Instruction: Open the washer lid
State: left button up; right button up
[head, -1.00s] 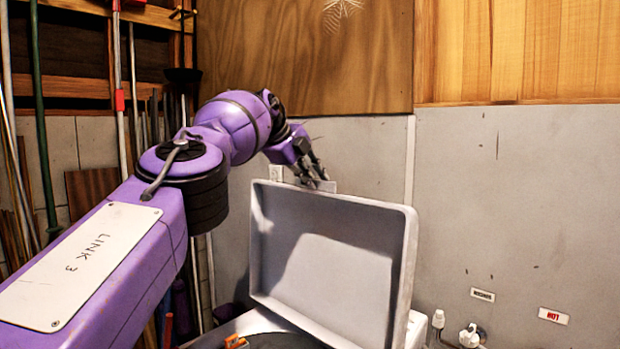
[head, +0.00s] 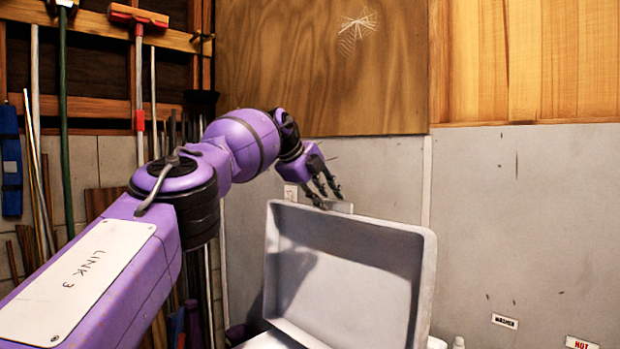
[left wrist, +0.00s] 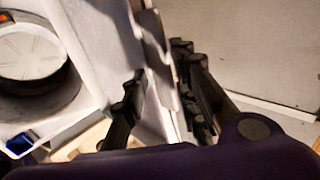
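The washer lid (head: 350,285) is a grey, shallow, tray-like panel that stands raised and steeply tilted, its hollow inner side facing me. My left gripper (head: 328,195) is at the lid's top edge, left of its middle. In the left wrist view, the gripper's dark fingers (left wrist: 158,68) are spread apart, with the pale lid edge between them; I cannot tell whether they touch it. The open washer tub with a round white centre (left wrist: 30,50) shows at the left of that view. My right gripper is not in view.
A grey wall (head: 520,220) with a plywood panel (head: 320,65) above stands close behind the lid. Long-handled tools, including an orange broom (head: 138,17), hang at the left. Labels marked washer (head: 505,321) and hot (head: 582,343) are on the wall at lower right.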

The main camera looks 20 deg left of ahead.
pick_arm(q)
jog(key=v, duration=1)
jog(key=shift+s+d, duration=0.1)
jog(key=shift+d, duration=0.05)
jog(key=shift+f, duration=0.1)
